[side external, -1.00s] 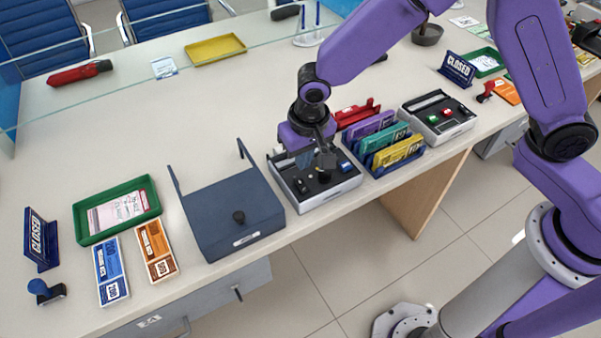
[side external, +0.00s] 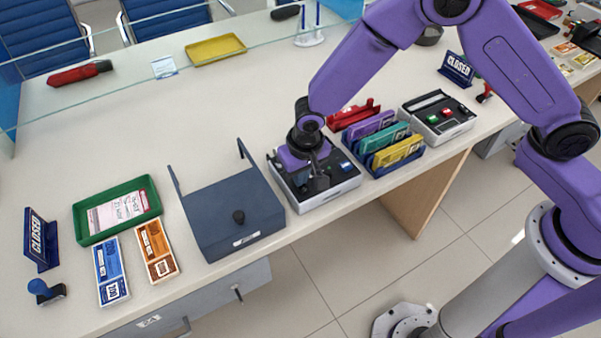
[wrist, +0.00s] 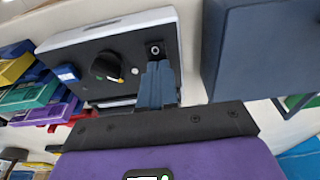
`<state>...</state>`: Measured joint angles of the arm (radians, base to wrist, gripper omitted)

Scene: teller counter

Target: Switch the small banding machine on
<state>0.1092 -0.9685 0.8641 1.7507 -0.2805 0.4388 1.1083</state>
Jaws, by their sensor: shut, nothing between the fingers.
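A small white machine with a black top (side external: 345,185) stands near the counter's front edge. I take it to be the banding machine. In the wrist view, its panel (wrist: 85,62) carries a black knob (wrist: 108,66) with green and orange marks beside it, a blue button (wrist: 66,74), and a small black switch with a white ring (wrist: 154,50). My gripper (wrist: 156,66) is shut and empty, its fingertips right by that switch. I cannot tell whether they touch it. In the side view, my gripper (side external: 318,182) is low over the machine and hides part of its top.
A dark blue box with a knob (side external: 235,210) stands close on the left. A rack of coloured packs (side external: 385,145) stands close on the right. Another machine with red and green buttons (side external: 440,117) is farther right. A glass screen crosses behind.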

